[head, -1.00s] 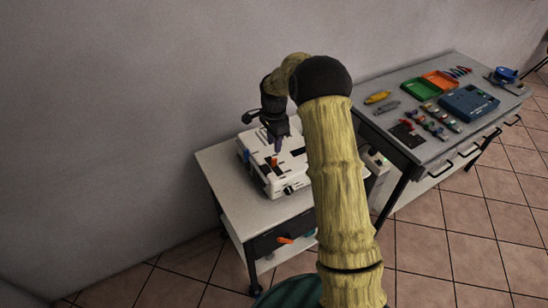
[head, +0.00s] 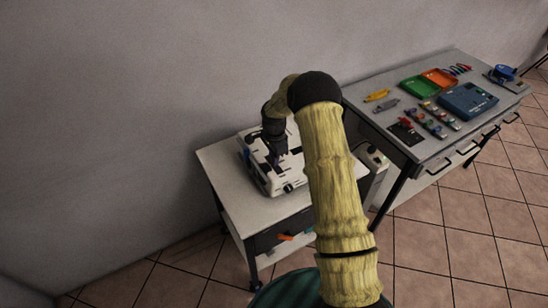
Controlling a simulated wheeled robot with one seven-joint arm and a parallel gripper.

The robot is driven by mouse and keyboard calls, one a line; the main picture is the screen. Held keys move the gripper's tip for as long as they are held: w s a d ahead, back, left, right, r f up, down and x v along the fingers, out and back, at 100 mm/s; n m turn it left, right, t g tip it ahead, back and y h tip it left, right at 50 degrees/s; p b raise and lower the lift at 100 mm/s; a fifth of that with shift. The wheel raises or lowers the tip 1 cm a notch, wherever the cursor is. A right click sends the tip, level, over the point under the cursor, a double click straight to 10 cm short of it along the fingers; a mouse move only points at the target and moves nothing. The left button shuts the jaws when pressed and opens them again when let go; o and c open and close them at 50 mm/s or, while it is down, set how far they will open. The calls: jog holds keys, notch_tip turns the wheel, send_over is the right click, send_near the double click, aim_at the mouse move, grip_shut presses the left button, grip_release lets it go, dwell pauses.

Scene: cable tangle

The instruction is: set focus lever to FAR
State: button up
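A white device (head: 258,172) with dark slots on its top sits on the small grey cart (head: 230,185). It has a black knob on its front and a small blue part on its left side. I cannot make out which part is the focus lever or read a FAR mark. My gripper (head: 282,158) points down over the device's top, close to or touching it. The gripper hides part of the top, and my arm covers the device's right side. The fingers are too small and dark to show whether they are open or shut.
A workbench (head: 362,92) at right holds a green tray (head: 420,86), an orange tray (head: 440,78), a blue case (head: 467,101) and several small tools. The cart's drawer has an orange handle (head: 285,237). The wall stands close behind the cart; tiled floor is open at right.

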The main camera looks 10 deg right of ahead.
grip_shut()
jog(key=shift+w+a+b, duration=0.1)
jog(key=shift+w+b, duration=0.25)
jog(key=shift+b, duration=0.15)
jog(key=shift+r, duration=0.15)
jog(key=shift+w+a, duration=0.15)
jog(key=shift+w, duration=0.1)
jog(key=o, duration=0.7)
grip_release()
jog(key=shift+w, duration=0.1)
jog(key=shift+c, duration=0.2)
notch_tip(320, 180, up, 17)
jog(key=b, duration=0.3)
jog(key=shift+r, duration=0.1)
